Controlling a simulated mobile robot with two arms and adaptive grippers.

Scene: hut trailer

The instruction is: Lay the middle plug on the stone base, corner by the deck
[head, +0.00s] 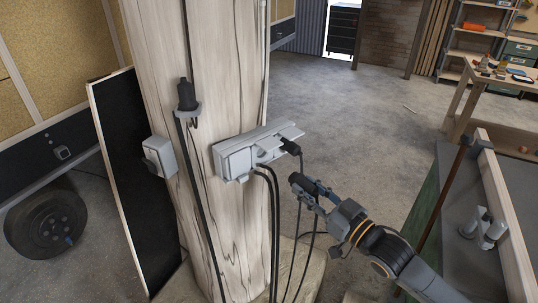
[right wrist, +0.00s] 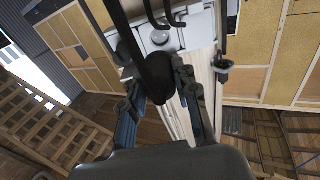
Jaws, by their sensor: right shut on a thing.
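My right gripper (head: 308,192) is shut on a black plug (head: 301,182), held in the air just right of the socket box on the wooden post. The right wrist view shows the plug (right wrist: 158,76) between the two fingers (right wrist: 160,95), its cable running upward. Another black plug (head: 290,147) sits at the right end of the socket box (head: 245,152). A third dark plug (head: 187,95) rests in a holder on the post's left face. The pale stone base (head: 318,264) shows at the post's foot, partly behind hanging cables. My left gripper is out of view.
The wooden post (head: 232,225) fills the centre left, with a small grey box (head: 160,156) on its side. Black cables (head: 274,215) hang in front of it. A green-sided bench (head: 425,195) stands at right. Open concrete floor lies behind.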

